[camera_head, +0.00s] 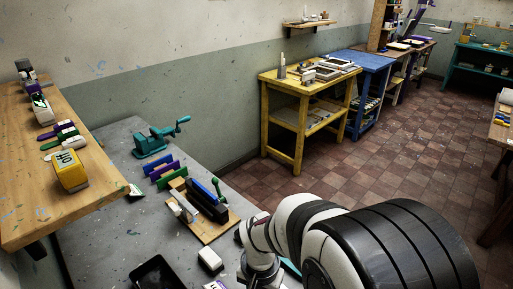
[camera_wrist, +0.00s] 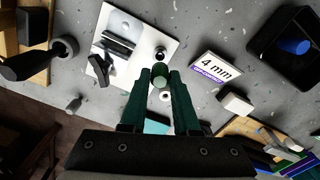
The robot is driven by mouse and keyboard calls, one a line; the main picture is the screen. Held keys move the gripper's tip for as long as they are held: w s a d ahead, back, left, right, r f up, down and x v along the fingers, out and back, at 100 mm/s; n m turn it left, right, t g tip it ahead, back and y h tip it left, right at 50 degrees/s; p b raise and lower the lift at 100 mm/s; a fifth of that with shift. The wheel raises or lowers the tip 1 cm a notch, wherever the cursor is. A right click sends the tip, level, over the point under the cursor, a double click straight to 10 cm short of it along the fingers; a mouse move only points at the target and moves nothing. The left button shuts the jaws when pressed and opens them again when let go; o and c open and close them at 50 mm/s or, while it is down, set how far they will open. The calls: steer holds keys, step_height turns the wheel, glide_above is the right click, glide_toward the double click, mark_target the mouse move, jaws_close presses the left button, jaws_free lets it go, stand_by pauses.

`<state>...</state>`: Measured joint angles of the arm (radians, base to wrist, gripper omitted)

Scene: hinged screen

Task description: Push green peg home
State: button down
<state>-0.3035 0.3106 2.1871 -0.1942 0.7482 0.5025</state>
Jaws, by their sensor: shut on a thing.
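The green peg (camera_wrist: 160,78) shows in the wrist view as a pale green round end between the dark green fingertips of my gripper (camera_wrist: 160,74). The gripper is shut on it. Just beyond the fingertips is a dark round hole or ring (camera_wrist: 160,54) at the edge of a white plate (camera_wrist: 135,20). The peg's lower end is hidden, so I cannot tell whether it sits in anything. Dark hinge-like metal parts (camera_wrist: 117,42) lie on the plate. In the head view my arm hides the gripper and peg.
A "4 mm" card (camera_wrist: 216,66), a white block (camera_wrist: 235,102) and a black tray (camera_wrist: 260,48) holding a blue cylinder (camera_wrist: 296,46) lie to the right. A small white ring (camera_wrist: 165,96) lies between the fingers. A green vise (camera_head: 158,140) stands on the grey bench (camera_head: 125,215).

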steer(key=shift+f, duration=0.1)
stand_by(0.3)
steer(key=shift+f, duration=1.55)
steer(key=shift+f, duration=0.25)
steer(key=shift+f, duration=0.95)
steer(key=c, duration=0.6)
jaws_free()
